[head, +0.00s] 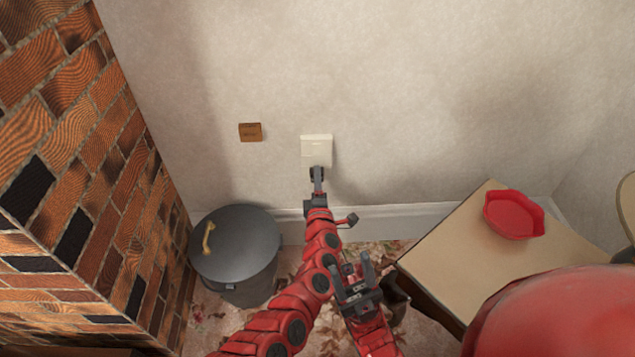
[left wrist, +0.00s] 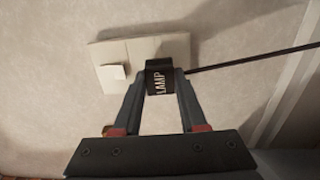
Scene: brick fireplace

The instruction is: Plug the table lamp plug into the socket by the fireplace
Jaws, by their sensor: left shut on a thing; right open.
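The cream socket plate (head: 316,146) is on the wall, right of the brick fireplace. It also shows in the left wrist view (left wrist: 112,52). My left gripper (head: 317,178) is at the plate's lower edge. In the left wrist view its fingers (left wrist: 160,85) are shut on a black plug labelled LAMP (left wrist: 159,78). The plug overlaps the right part of the plate; I cannot tell whether it is seated or only in front. A dark cord (left wrist: 255,58) runs right from the plug. My right gripper (head: 354,275) is open and empty, lower down over the floor.
The brick fireplace (head: 100,190) fills the left. A grey lidded bin (head: 240,245) stands by the wall, left of my left arm. A small brown plate (head: 250,132) is on the wall. A table (head: 450,255) with a red bowl (head: 512,214) stands at right.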

